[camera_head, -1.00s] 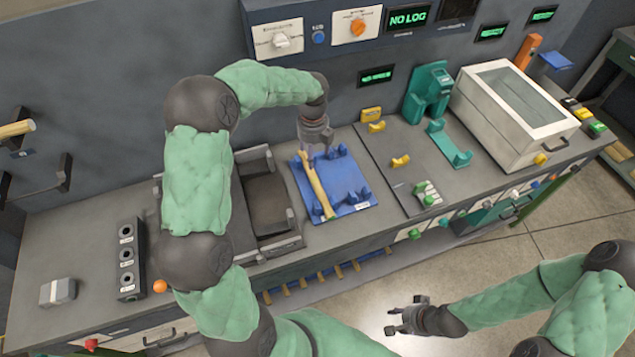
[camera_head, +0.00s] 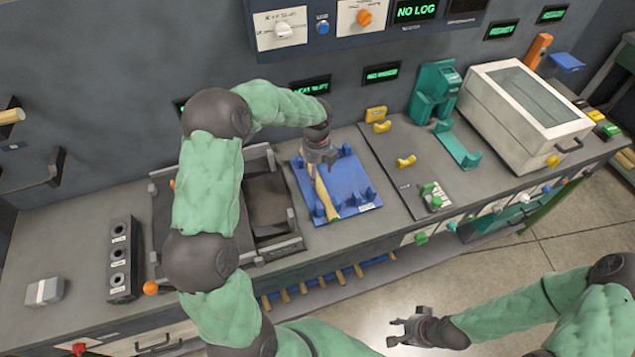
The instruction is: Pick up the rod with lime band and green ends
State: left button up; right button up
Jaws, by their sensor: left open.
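A wooden rod (camera_head: 327,199) lies across a blue tray with raised cradles (camera_head: 356,207) on the bench. Its near end looks dull greenish; a lime band cannot be made out at this size. My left gripper (camera_head: 320,168) is open, pointing down over the rod's far part, and hides that end. Whether its fingers touch the rod cannot be told. My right gripper (camera_head: 399,332) is open and empty, out over the floor in front of the bench.
A dark grey tray (camera_head: 275,207) stands left of the blue tray. Yellow supports (camera_head: 406,161), a teal stand (camera_head: 437,95) and a white lidded box (camera_head: 480,120) stand to the right. Several rods (camera_head: 322,281) stick out below the bench edge. A black three-hole block (camera_head: 121,255) stands left.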

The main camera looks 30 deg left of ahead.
pick_arm(q)
notch_tip(320, 180, down, 5)
jog(key=shift+a+f+b, duration=0.1)
jog(key=shift+a+b, duration=0.05)
jog(key=shift+b, duration=0.35)
jog(key=shift+s, duration=0.1)
grip_shut()
